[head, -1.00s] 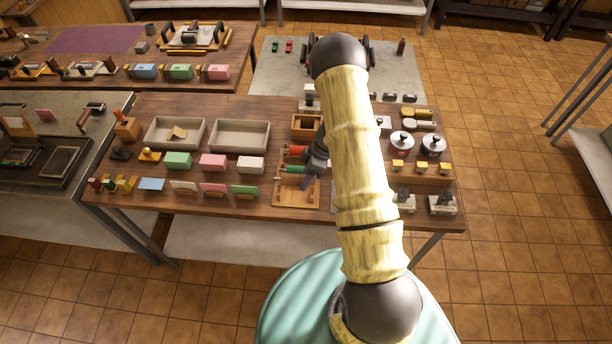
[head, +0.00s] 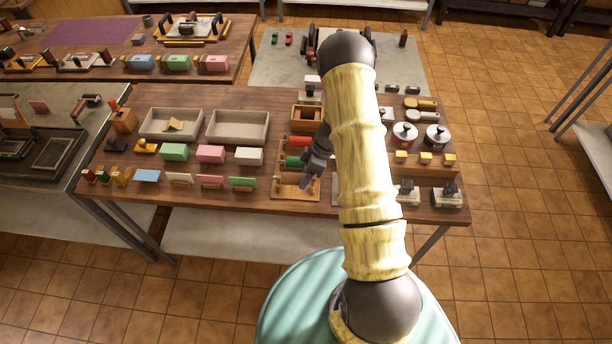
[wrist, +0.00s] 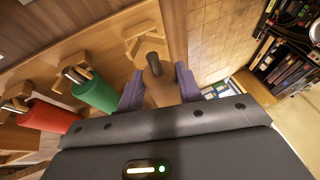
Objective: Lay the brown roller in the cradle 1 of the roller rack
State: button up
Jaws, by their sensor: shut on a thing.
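My gripper (wrist: 159,89) is shut on the brown roller (wrist: 163,92), with a purple finger on each side in the wrist view. The roller's dark axle end (wrist: 152,58) points at the notched wooden holder of an empty cradle (wrist: 146,38). I cannot tell whether the roller touches it. The wooden roller rack (head: 285,191) lies below my gripper (head: 305,181) in the head view. A green roller (wrist: 96,94) and a red roller (wrist: 48,116) lie in the rack's other cradles. In the head view the brown roller cannot be made out.
Two grey trays (head: 238,139) and several coloured blocks stand left of the rack. Two round lidded tins (head: 404,135) and small yellow blocks stand to the right, beyond my arm. The table's front edge is close to the rack.

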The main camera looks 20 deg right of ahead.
jog(key=shift+f+b, duration=0.65)
jog(key=shift+f, duration=0.85)
jog(key=o, duration=1.2)
jog(key=shift+d+r, duration=0.1)
jog(key=b+v, duration=0.3)
jog(key=v, duration=1.4)
jog(key=shift+w, duration=0.15)
jog(key=shift+r, duration=0.1)
